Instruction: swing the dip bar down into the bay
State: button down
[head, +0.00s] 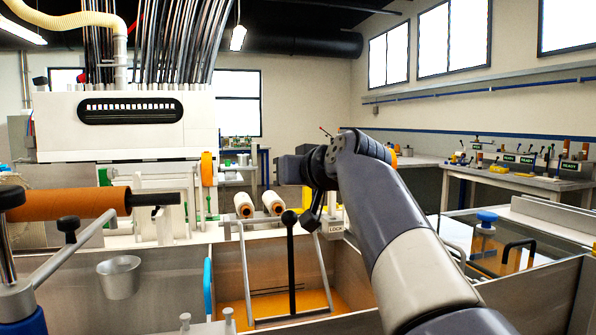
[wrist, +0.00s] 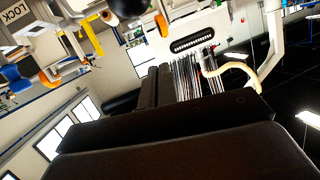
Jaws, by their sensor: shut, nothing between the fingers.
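The dip bar (head: 291,262) is a black upright handle with a round ball knob, joined to a metal frame with slanted silver side legs and a low cross rod. It stands over the bay (head: 345,275), a steel-walled bath with amber resin at its bottom. My gripper (head: 311,220) is just right of the ball knob in the head view; whether they touch I cannot tell. In the wrist view my gripper's dark fingers (wrist: 158,88) are together with nothing between them. A black ball (wrist: 128,8), probably the knob, is cut off at the top edge there.
A LOCK block (head: 335,227) sits behind the bay, right of two orange rollers (head: 258,204). A metal cup (head: 120,277) and an orange roll (head: 70,204) are at left.

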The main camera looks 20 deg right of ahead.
jog(key=s+d+r+m+g+p, duration=0.45)
jog(key=d+r+g+p, duration=0.4)
jog(key=p, duration=1.75)
jog(key=w+a+f+g, duration=0.2)
jog(key=a+f, duration=0.4)
jog(key=f, duration=0.5)
jog(key=shift+a+f, duration=0.3)
jog(key=shift+a, duration=0.05)
